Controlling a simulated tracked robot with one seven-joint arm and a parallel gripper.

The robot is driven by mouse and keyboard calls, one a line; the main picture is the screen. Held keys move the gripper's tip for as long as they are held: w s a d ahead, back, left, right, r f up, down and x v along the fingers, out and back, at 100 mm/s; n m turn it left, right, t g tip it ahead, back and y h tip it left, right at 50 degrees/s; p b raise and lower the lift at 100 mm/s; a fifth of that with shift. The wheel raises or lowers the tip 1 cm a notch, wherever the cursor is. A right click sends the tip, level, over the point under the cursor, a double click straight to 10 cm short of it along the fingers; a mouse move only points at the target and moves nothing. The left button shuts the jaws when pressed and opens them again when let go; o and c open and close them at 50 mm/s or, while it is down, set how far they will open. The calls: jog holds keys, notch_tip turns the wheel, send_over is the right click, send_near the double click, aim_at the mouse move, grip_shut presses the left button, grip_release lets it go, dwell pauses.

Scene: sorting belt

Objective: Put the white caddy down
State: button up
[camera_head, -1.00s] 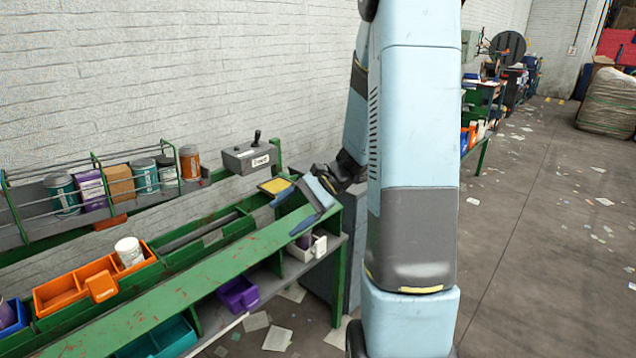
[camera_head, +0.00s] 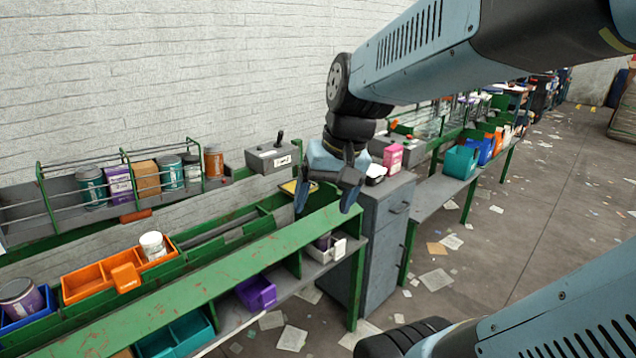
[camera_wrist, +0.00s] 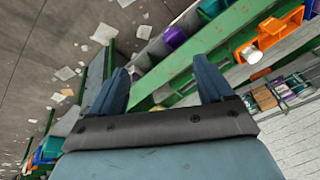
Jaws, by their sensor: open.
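The white caddy (camera_head: 322,254) stands in the right-end compartment of the bench's lower shelf, with a dark purple item showing inside it. It looks upright, and part of it is hidden by the bench frame. My gripper (camera_head: 325,206) is above and beyond the green bench edge, apart from the caddy, with its two fingers pointing down and spread. The wrist view also shows my gripper (camera_wrist: 163,78) open, with nothing between the fingers.
A purple bin (camera_head: 257,293) and teal bins (camera_head: 190,332) sit on the lower shelf. An orange tray (camera_head: 92,281) holds a white tub (camera_head: 153,245). A grey cabinet (camera_head: 385,230) stands right of the bench. Papers litter the floor.

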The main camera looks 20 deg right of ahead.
jog(key=s+r+t, duration=0.1)
jog(key=s+d+r+n+t+h, duration=0.1)
jog(key=s+r+n, duration=0.1)
jog(key=r, duration=0.1)
jog(key=shift+s+d+t+h, duration=0.2)
jog(key=shift+d+t+h, duration=0.1)
jog(key=shift+t+h, duration=0.1)
